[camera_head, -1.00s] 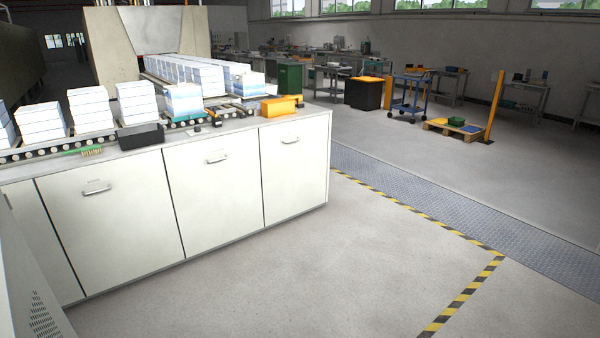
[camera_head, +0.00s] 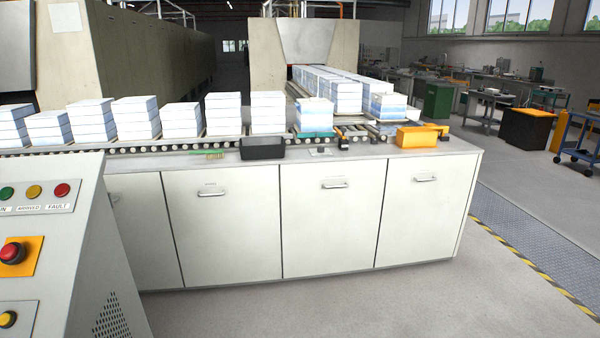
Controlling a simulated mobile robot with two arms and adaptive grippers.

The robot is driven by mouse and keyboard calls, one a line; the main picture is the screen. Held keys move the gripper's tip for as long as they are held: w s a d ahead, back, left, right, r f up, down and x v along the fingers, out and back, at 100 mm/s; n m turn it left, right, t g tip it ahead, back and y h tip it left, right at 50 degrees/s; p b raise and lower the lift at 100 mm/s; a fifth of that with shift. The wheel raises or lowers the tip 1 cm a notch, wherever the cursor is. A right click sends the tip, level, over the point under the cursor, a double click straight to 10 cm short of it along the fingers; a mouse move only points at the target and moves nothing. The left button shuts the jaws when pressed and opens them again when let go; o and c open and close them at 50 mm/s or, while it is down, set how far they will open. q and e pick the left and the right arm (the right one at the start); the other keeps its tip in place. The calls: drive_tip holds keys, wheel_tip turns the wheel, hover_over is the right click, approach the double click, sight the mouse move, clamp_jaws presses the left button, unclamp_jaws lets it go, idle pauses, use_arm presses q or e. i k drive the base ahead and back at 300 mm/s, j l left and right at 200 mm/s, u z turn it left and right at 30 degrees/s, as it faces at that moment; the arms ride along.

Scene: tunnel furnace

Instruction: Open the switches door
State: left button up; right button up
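No door labelled as the switches door can be made out. A grey control console (camera_head: 88,240) stands at the left edge, with green, yellow and red indicators (camera_head: 34,192) and a red button on an orange plate (camera_head: 12,252). The white cabinet (camera_head: 245,277) behind it has several shut doors, among them a left one (camera_head: 222,235), a middle one (camera_head: 330,230) and a right one (camera_head: 420,220), each with a handle near its top. The leftmost door is partly hidden by the console. Neither of my grippers is in view.
A roller conveyor (camera_head: 185,146) with several white stacks runs behind the cabinet top. A black bin (camera_head: 262,148) and an orange box (camera_head: 417,137) sit on the cabinet top. The grey floor (camera_head: 430,300) before the cabinet is clear. A blue cart (camera_head: 577,135) stands at the right.

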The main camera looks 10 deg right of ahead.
sight(425, 201)
drive_tip(key=i+l, duration=0.3)
drive_tip(key=l, duration=0.2)
drive_tip(key=i+l, duration=0.35)
drive_tip(key=l, duration=0.15)
drive_tip(key=i+l, duration=0.3)
drive_tip(key=l, duration=0.2)
drive_tip(key=i+l, duration=0.65)
drive_tip(key=l, duration=0.3)
drive_tip(key=i+l, duration=0.35)
drive_tip(key=l, duration=0.15)
